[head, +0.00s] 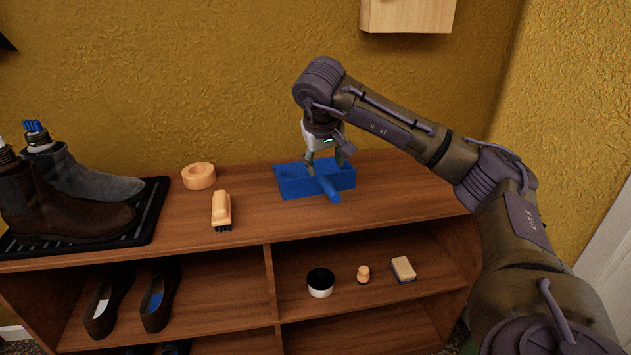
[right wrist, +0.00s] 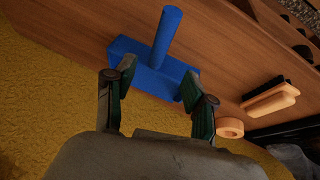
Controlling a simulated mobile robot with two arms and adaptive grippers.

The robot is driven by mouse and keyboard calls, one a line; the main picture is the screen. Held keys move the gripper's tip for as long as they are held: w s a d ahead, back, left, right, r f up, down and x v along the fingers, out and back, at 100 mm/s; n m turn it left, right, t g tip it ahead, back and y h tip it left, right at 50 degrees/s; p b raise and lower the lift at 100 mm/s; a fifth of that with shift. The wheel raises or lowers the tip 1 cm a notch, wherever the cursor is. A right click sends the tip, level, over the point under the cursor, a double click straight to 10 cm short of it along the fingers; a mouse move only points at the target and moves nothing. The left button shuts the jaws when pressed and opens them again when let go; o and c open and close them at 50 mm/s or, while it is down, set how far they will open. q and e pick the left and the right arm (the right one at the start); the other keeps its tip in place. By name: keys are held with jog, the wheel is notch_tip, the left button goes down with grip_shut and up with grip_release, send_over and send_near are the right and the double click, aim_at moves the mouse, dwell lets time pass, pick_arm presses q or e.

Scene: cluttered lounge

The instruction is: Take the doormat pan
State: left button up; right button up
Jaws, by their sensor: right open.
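The doormat pan (head: 291,185) is a blue pan with a round handle, lying on the wooden shelf top. Its handle (head: 329,189) points toward the front edge. My right gripper (head: 325,169) is open, pointing down at the pan from above, with its fingers partly covering it. In the right wrist view the pan (right wrist: 140,59) lies beyond the fingertips of the open gripper (right wrist: 158,88), with the handle pointing up. Nothing is held between the fingers. Whether a finger touches the pan, I cannot tell. My left gripper is not in view.
A brush (head: 221,208) and a pale ring (head: 199,176) lie left of the pan. Boots (head: 62,205) stand on a black tray (head: 150,215) at the left. Lower shelves hold shoes, a cup (head: 320,284) and a sponge (head: 403,269). The shelf top right of the pan is clear.

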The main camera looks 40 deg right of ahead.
aim_at(327, 183)
jog(key=x, duration=0.5)
jog(key=b+x, duration=0.1)
jog(key=x, duration=0.4)
jog(key=shift+d+f, duration=0.1)
jog(key=shift+f, duration=0.1)
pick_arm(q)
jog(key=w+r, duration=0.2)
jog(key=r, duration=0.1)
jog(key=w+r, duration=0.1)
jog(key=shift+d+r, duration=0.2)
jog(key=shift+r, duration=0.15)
pick_arm(e)
grip_shut()
